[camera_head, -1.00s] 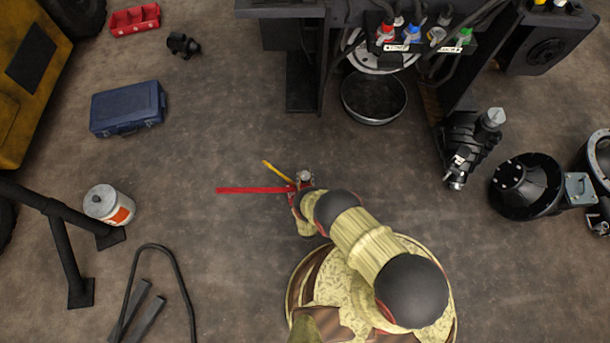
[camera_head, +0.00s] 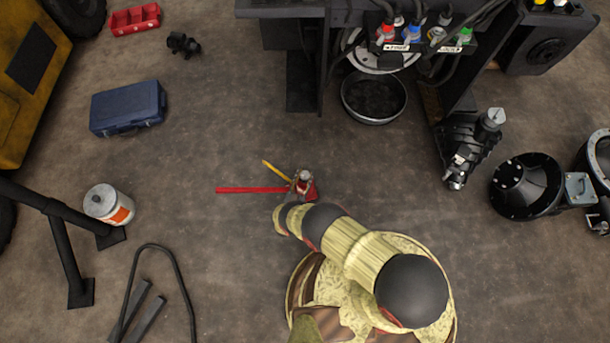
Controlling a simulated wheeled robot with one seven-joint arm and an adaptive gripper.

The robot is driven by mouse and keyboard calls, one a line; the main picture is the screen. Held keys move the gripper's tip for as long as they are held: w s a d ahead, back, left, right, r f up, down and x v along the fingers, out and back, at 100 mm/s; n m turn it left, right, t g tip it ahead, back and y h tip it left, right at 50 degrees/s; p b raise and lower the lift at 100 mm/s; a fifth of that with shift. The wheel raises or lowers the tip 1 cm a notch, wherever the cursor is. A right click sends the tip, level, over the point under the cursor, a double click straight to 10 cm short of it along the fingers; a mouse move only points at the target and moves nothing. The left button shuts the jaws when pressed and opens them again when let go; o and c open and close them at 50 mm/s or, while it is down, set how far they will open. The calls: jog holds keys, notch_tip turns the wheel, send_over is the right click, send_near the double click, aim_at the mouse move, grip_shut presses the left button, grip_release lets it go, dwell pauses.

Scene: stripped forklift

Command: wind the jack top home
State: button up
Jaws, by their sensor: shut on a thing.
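A small red jack (camera_head: 308,189) stands on the floor near the middle of the head view. A grey jack top (camera_head: 305,175) shows at its upper end. A long red bar (camera_head: 250,190) reaches left from the jack, and a shorter yellow bar (camera_head: 276,171) slants up and left. My gripper (camera_head: 298,186) is at the jack, small and partly hidden by my own arm, and it is shut on the jack top. The exact finger contact is too small to see.
A black drain pan (camera_head: 373,97) lies under the dark forklift frame (camera_head: 302,85). A blue case (camera_head: 128,107), a red tray (camera_head: 134,19) and a white bucket (camera_head: 108,205) stand at left. Dark machine parts (camera_head: 526,186) lie at right. Floor around the jack is clear.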

jog(key=shift+w+r, duration=0.1)
jog(key=o, duration=1.2)
jog(key=v, duration=1.2)
notch_tip(320, 180, up, 15)
jog(key=p, duration=0.9)
